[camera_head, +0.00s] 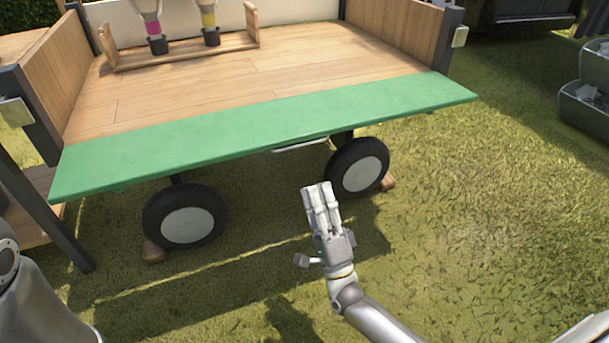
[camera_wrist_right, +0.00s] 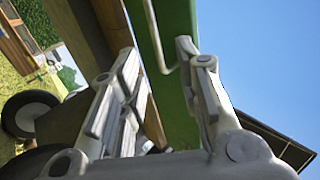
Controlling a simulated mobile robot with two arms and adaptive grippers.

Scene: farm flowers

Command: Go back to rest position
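My right gripper (camera_head: 320,195) is over the grass in front of the wagon, just below and in front of its green edge board (camera_head: 265,130). In the right wrist view the fingers of this gripper (camera_wrist_right: 160,85) stand apart with nothing held between them. The green board (camera_wrist_right: 165,35) shows beyond them there. It looks apart from the fingers. Part of my left arm shows at the lower left of the head view, but its gripper is out of the picture.
The wooden wagon bed (camera_head: 290,70) is mostly bare. A wooden rack (camera_head: 185,50) with two banded objects stands at its back. Two wheels (camera_head: 187,217) (camera_head: 358,167) sit under the board. Grey crates (camera_head: 585,110) stand far right. Grass at right is free.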

